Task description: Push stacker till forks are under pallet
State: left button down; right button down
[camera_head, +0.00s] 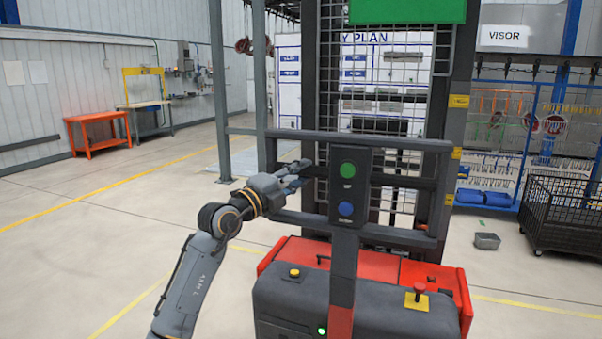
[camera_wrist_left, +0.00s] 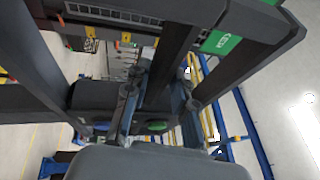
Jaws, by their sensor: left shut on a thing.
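The stacker (camera_head: 360,290) stands in front of me, with a red and dark grey body, a tall mast with wire mesh, and a dark handle frame (camera_head: 410,143) facing me. A control panel with a green button (camera_head: 348,170) and a blue button (camera_head: 346,208) sits in the middle of the frame. My left gripper (camera_head: 298,172) is at the left side of this frame and shut on it. The left wrist view shows its fingers (camera_wrist_left: 136,100) close to the dark bars and panel. The forks and the pallet are hidden or out of view. My right gripper is not in view.
An orange table (camera_head: 95,118) and a workbench (camera_head: 146,105) stand at the far left. A black mesh cart (camera_head: 565,215) and a small grey block (camera_head: 487,241) are at the right. Open floor with yellow lines lies to the left.

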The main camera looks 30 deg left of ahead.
pick_arm(q)
jog(key=shift+s+r, duration=0.2)
jog(key=shift+s, duration=0.2)
dwell(0.3)
jog(key=c, duration=1.1)
grip_release()
jog(key=shift+s, duration=0.1)
jog(key=shift+s+d+r, duration=0.1)
jog(key=shift+s, duration=0.05)
jog(key=shift+f, duration=0.2)
jog(key=shift+s+f, duration=0.1)
jog(key=shift+s, duration=0.2)
jog(key=v, duration=1.1)
jog(key=shift+s, duration=0.2)
